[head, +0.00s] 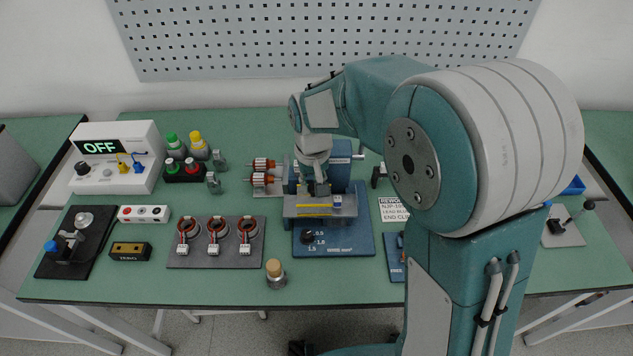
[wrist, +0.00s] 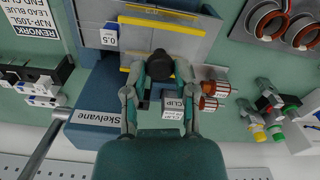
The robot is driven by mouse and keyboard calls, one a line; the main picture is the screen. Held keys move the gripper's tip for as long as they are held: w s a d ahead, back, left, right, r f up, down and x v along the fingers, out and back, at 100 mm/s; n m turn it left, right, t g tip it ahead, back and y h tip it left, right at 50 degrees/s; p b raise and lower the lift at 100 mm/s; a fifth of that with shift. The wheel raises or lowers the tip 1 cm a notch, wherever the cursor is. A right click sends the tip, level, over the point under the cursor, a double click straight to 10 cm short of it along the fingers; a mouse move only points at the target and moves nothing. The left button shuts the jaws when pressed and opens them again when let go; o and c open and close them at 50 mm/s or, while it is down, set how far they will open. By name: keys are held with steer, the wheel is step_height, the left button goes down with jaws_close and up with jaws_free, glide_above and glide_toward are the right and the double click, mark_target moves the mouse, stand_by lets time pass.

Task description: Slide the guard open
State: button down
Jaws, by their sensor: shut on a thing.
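The guard is a grey plate with yellow stripes (head: 300,209) on the front of the blue machine (head: 340,172), above a blue base plate. In the wrist view the grey guard (wrist: 185,42) lies just beyond my fingertips, and the machine's body (wrist: 92,100) carries a "Skelvane" label. My gripper (head: 319,188) points down at the machine behind the guard plate. In the wrist view my gripper (wrist: 159,75) is shut with its fingers around a round black knob (wrist: 160,62) beside the guard's yellow edge. How the knob joins the guard is hidden.
Red-wound rotors (head: 262,170) lie left of the machine. A tray with several stators (head: 215,252) and a wood-topped tool (head: 275,272) stand in front. A "REWORK" card (head: 393,211) lies to the right. An "OFF" display box (head: 110,155) stands far left.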

mark_target(298, 195)
steer(key=a, duration=0.3)
steer(key=shift+a, duration=0.25)
steer(key=shift+d, duration=0.15)
steer(key=shift+c, duration=2.1)
jaws_free()
steer(key=shift+a+f, duration=0.1)
steer(key=shift+a, duration=0.2)
steer(key=shift+d+r, duration=0.1)
steer(key=shift+r, duration=0.1)
step_height(298, 195, up, 12)
steer(key=shift+a+f, duration=0.2)
steer(key=shift+f, duration=0.05)
